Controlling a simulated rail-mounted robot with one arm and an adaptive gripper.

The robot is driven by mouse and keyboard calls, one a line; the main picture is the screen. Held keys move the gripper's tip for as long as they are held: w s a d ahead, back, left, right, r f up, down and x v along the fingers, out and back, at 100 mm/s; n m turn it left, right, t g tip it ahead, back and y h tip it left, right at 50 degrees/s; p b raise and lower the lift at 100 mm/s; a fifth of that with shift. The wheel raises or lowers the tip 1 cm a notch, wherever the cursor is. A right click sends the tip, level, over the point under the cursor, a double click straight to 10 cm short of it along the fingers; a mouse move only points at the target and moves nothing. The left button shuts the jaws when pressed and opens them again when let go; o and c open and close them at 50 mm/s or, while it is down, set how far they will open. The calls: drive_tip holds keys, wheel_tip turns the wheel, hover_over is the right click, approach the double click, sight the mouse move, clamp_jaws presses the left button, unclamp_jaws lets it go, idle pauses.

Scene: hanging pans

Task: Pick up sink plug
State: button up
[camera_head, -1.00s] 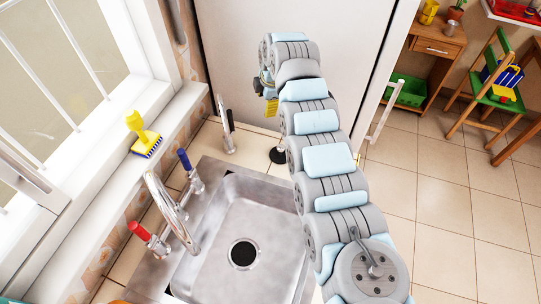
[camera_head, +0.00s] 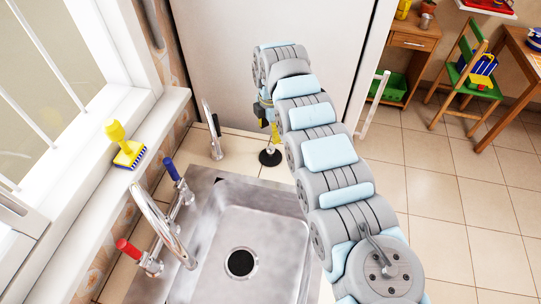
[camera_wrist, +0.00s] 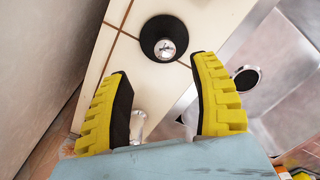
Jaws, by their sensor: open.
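The sink plug (camera_head: 270,158) is a black round stopper with a shiny metal knob. It sits on the tiled counter behind the sink, near its back right corner. In the wrist view the plug (camera_wrist: 152,32) lies just beyond my fingertips, roughly centred between them. My gripper (camera_wrist: 163,68) has two yellow-ridged fingers spread wide with nothing held. In the head view my gripper (camera_head: 271,132) hangs above the plug, partly hidden by my arm, with a yellow finger close over the knob. The exact height gap is hard to tell.
The metal sink (camera_head: 275,225) with its drain hole (camera_head: 240,263) is in front. A slim tap (camera_head: 214,135) stands left of the plug. A curved faucet (camera_head: 155,225) with red and blue handles is at the sink's left. A white panel (camera_head: 280,30) rises behind the counter.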

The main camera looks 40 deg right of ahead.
sight(271, 148)
wheel_tip(271, 148, down, 4)
drive_tip(key=shift+f, duration=0.1)
drive_tip(key=shift+s+a+f+b, duration=0.15)
drive_tip(key=shift+f+b, duration=0.1)
drive_tip(key=shift+f, duration=1.05)
drive_tip(key=shift+s+a+f+b, duration=0.1)
drive_tip(key=shift+f+b, duration=0.15)
drive_tip(key=shift+f, duration=1)
clamp_jaws()
